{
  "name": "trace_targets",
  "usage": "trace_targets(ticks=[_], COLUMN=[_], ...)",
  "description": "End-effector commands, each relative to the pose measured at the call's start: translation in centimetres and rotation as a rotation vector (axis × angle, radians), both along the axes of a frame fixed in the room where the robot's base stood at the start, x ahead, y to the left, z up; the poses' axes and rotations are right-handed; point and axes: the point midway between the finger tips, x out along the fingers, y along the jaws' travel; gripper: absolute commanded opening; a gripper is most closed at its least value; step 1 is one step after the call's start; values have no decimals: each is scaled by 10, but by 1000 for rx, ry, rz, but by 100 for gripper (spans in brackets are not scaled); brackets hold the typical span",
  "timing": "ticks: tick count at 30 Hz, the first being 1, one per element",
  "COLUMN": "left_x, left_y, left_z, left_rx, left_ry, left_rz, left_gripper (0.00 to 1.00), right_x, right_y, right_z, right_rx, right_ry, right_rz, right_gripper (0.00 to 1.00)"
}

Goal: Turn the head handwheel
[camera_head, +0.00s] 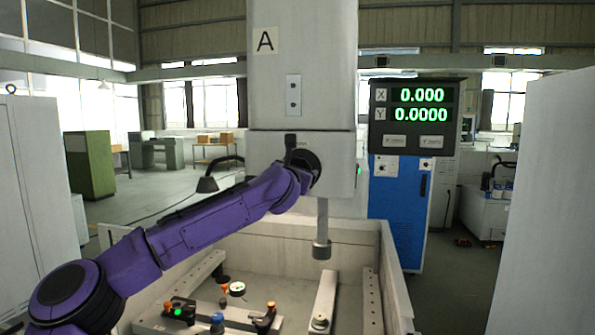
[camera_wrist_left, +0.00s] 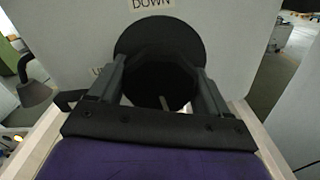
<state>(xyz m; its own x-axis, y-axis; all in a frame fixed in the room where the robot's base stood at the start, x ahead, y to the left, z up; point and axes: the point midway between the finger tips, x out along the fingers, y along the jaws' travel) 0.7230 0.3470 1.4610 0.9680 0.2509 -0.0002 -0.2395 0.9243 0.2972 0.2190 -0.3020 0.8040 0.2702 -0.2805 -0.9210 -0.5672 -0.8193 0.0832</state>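The black head handwheel (camera_head: 313,160) is on the front of the pale machine head (camera_head: 301,80). In the left wrist view its round disc (camera_wrist_left: 158,38) lies flat against the machine face, below a "DOWN" label (camera_wrist_left: 152,4). My left gripper (camera_head: 296,160) is at the wheel, its purple arm covering part of it. In the left wrist view the left gripper's fingers (camera_wrist_left: 160,72) are wide apart, on either side of the wheel's dark middle. I see no clear gap there, but contact is not certain. My right gripper is in neither view.
A walled work tank (camera_head: 398,290) with clamps and a dial gauge (camera_head: 237,288) lies below the head. A spindle (camera_head: 322,250) hangs into it. A black lamp (camera_head: 207,185) is left of the head.

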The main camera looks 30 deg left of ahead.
Motion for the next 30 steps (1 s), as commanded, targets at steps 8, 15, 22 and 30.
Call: trace_targets(ticks=[8, 15, 22, 30], left_x=[0, -1, -1, -1], left_y=[0, 0, 1, 1], left_z=[0, -3, -5, -4], left_rx=[-8, -89, -261, -510], left_ry=[-3, -25, -72, -136], left_rz=[0, 0, 0, 0], left_gripper=[47, 47, 47, 47], right_x=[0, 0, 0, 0], right_y=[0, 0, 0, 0], right_z=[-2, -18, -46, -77], right_rx=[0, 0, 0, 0], right_ry=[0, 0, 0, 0], right_rz=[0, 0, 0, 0], right_gripper=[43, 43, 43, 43])
